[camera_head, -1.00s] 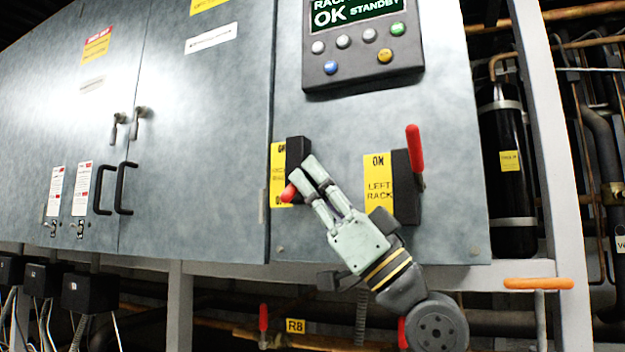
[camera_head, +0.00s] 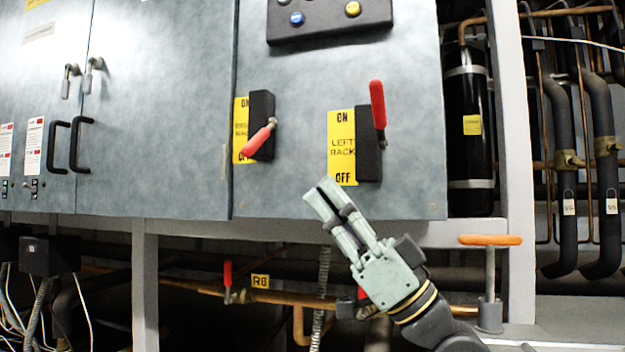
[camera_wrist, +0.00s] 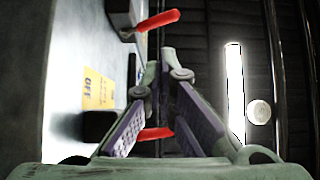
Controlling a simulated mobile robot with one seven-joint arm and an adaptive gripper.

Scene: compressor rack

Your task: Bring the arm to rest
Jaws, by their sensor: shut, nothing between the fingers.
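My gripper (camera_head: 322,198) is shut and empty. In the head view it hangs in front of the cabinet's lower edge, below and between the two red-handled switches, touching neither. The left switch's red handle (camera_head: 260,137) slants down toward OFF. The LEFT RACK switch's red handle (camera_head: 377,104) points up beside ON on its yellow label (camera_head: 341,147). In the wrist view the fingers (camera_wrist: 150,95) reach forward, with one red handle (camera_wrist: 157,20) above them and another (camera_wrist: 154,134) partly behind them.
The grey cabinet (camera_head: 160,120) fills the back left. An orange-handled valve (camera_head: 490,241) stands to the right of my arm. A copper pipe (camera_head: 290,299) with a red lever (camera_head: 227,274) runs below the cabinet. A black cylinder (camera_head: 467,140) stands behind the upright post.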

